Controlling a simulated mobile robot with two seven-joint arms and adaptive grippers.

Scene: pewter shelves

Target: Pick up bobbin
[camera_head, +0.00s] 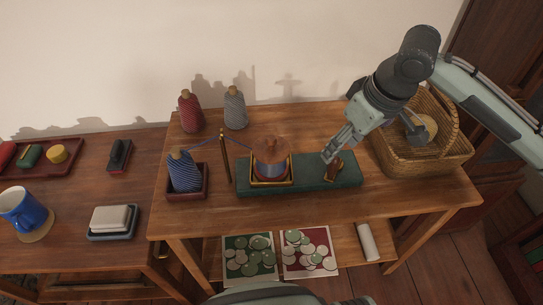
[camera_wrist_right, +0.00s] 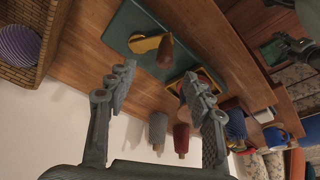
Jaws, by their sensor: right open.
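A bobbin with brown ends and a blue-grey middle (camera_head: 270,158) stands in a brass-edged holder on the long green base (camera_head: 312,172). In the right wrist view, part of its brown end (camera_wrist_right: 207,80) shows behind a finger. My right gripper (camera_head: 331,154) is open and empty, to the right of the bobbin, above the base's right end and close to a small brown knob with brass (camera_head: 334,171). The open fingers also show in the wrist view (camera_wrist_right: 160,84). My left gripper seems to show at the wrist view's upper right (camera_wrist_right: 294,46); its jaws are unclear.
A wicker basket (camera_head: 437,160) stands right of the base. A blue thread cone (camera_head: 183,172) sits in a red tray, with a thin post (camera_head: 225,158) beside it. Red (camera_head: 190,112) and grey (camera_head: 234,109) cones stand behind. Bare wood lies in front of the base.

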